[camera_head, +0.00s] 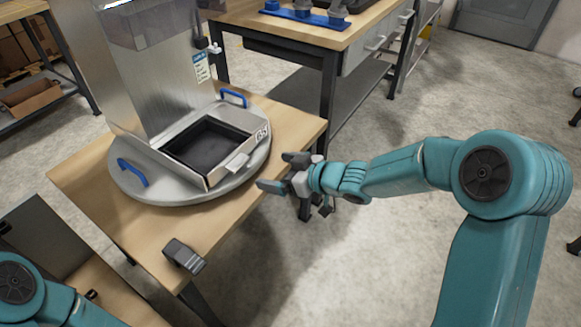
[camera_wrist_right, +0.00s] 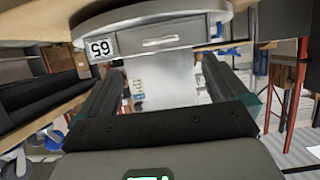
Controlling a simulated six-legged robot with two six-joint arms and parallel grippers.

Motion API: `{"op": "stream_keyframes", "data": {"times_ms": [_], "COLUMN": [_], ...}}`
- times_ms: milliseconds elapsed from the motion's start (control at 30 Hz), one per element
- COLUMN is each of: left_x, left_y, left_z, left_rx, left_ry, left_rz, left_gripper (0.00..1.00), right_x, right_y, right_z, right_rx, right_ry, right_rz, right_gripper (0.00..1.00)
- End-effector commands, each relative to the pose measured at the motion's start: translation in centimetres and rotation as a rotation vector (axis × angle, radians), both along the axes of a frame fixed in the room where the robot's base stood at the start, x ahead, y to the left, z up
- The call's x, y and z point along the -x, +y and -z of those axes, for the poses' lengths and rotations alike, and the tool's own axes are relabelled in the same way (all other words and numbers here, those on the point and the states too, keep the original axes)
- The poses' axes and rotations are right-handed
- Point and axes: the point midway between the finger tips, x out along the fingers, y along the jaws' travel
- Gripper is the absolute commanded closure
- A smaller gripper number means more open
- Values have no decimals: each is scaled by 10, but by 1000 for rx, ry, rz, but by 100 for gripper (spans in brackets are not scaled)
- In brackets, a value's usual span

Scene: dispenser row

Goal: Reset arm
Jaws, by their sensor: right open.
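My right gripper (camera_head: 277,172) is open and empty, at the right edge of the wooden table beside the dispenser's round base. In the right wrist view its two fingers (camera_wrist_right: 165,95) stand apart with nothing between them. My right arm reaches in from the right, bent at the elbow. Only a teal part of my left arm shows at the bottom left; its gripper is out of the picture. The metal dispenser (camera_head: 150,75) stands on a round grey turntable (camera_head: 205,194) with blue handles. Its black tray (camera_head: 206,146) looks empty, next to a label reading 65.
The wooden table (camera_head: 105,215) has a dark clamp-like block (camera_head: 184,256) at its front edge. A second workbench (camera_head: 300,32) with a blue rack (camera_head: 305,14) stands behind. Shelving is at the far left. The grey floor (camera_head: 350,240) right of the table is mostly clear.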

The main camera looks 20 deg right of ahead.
Motion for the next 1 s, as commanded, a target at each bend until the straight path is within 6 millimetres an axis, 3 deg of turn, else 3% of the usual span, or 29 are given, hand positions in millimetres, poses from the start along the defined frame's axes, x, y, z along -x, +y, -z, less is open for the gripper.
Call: {"op": "stream_keyframes", "data": {"times_ms": [233,467,567,667,767,900,1000], "left_x": [0,0,0,0,0,0,0], "left_y": [0,0,0,0,0,0,0], "left_z": [-9,-9,-9,-9,-9,-9,-9], "left_rx": [0,0,0,0,0,0,0], "left_ry": [0,0,0,0,0,0,0], "left_rz": [0,0,0,0,0,0,0], "left_gripper": [57,57,57,57,57,57,57], "right_x": [25,28,30,42,67,124,171], "right_y": [-20,-21,-14,5,27,45,49], "right_z": [-14,-15,-2,35,94,176,219], "right_rx": [0,0,-7,-34,-111,-164,-155], "right_ry": [0,0,26,115,306,617,817], "right_rz": [1,-1,-15,-42,7,156,263], "right_gripper": [0,0,0,0,0,0,0]}}
